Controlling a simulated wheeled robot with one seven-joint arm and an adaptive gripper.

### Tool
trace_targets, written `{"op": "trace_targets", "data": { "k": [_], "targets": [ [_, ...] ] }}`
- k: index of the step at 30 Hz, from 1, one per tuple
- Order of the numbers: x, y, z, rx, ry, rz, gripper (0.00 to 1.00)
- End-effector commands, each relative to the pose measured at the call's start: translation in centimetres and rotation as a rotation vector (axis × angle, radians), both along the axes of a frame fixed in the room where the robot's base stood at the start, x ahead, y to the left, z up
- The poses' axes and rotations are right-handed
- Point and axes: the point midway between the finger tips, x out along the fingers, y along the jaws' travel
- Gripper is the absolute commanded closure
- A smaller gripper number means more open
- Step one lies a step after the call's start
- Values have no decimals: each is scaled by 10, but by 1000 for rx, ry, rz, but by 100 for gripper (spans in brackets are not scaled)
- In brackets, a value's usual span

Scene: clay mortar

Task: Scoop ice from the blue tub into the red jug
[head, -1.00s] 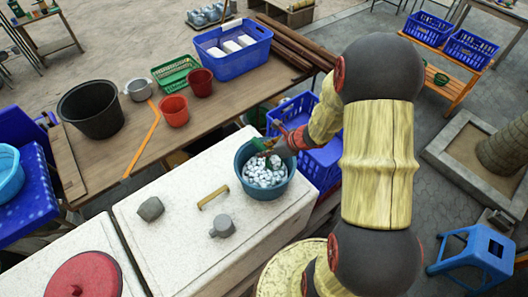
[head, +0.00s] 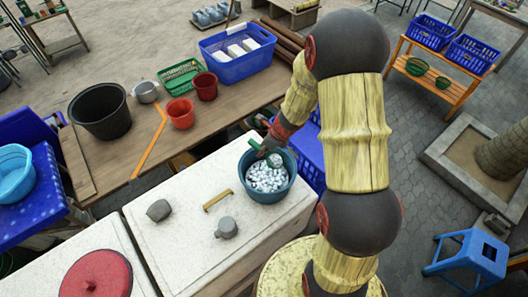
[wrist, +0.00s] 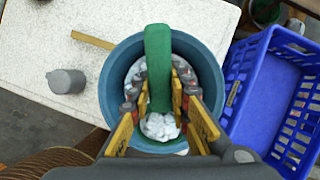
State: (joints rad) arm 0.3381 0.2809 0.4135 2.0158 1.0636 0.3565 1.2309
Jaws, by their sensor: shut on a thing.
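The blue tub (head: 264,194) stands on the white chest top and holds many white ice pieces (head: 266,178). My gripper (head: 268,150) is over the tub's far rim, shut on the green handle of a scoop (head: 276,160). In the wrist view my gripper (wrist: 160,92) has yellow fingers on both sides of the green scoop handle (wrist: 157,50). White ice shows at the scoop's near end; part is hidden by the gripper. Two red vessels stand on the wooden table: a brighter one (head: 180,114) and a darker one (head: 204,87). I cannot tell which is the jug.
A grey lidded knob (head: 226,227), a grey block (head: 159,210) and a yellow handle (head: 217,200) are on the white top. A black bucket (head: 100,112), grey pot (head: 146,92), green basket and blue crate (head: 236,65) are on the table. A blue crate (wrist: 285,95) is beside the tub.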

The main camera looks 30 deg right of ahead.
Motion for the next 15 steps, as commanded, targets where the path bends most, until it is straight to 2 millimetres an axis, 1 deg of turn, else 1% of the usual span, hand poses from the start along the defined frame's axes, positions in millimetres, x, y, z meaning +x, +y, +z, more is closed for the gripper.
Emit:
{"op": "trace_targets", "data": {
  "k": [15],
  "targets": [
    [10, 8, 14, -84, 140, 7, 100]
  ]
}}
